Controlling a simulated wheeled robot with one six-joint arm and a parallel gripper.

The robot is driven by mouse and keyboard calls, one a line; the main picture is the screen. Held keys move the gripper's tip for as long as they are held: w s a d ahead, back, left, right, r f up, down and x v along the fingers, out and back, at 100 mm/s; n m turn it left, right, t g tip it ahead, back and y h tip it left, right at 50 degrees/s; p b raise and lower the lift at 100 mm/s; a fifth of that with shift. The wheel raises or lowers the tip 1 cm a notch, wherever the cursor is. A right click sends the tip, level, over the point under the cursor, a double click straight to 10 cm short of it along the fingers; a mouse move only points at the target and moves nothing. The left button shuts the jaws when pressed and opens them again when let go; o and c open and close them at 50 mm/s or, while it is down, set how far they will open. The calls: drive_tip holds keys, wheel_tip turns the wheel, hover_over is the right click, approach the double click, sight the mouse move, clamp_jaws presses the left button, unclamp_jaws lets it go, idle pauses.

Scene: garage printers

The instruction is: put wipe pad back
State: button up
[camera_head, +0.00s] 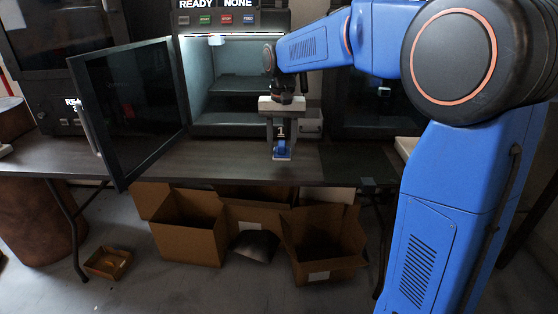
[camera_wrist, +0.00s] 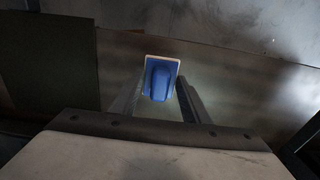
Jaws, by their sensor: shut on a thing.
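The wipe pad, a blue block on a pale base, shows between my fingers in the wrist view (camera_wrist: 160,82). In the head view the wipe pad (camera_head: 281,151) is at the lower end of my gripper (camera_head: 281,143), over the front part of the dark table. My gripper points down and is shut on the pad; its fingers also show in the wrist view (camera_wrist: 158,98). I cannot tell whether the pad touches the tabletop.
The table (camera_head: 230,165) is mostly bare around the pad. A printer (camera_head: 225,120) with a lit chamber stands behind, its door (camera_head: 130,108) swung open to the left. A small grey box (camera_head: 311,124) sits behind my gripper. Open cardboard boxes (camera_head: 190,240) stand under the table.

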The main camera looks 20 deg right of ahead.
sight(282, 169)
drive_tip(key=shift+f, duration=2.5)
drive_tip(key=o, duration=1)
drive_tip(key=shift+f, duration=0.1)
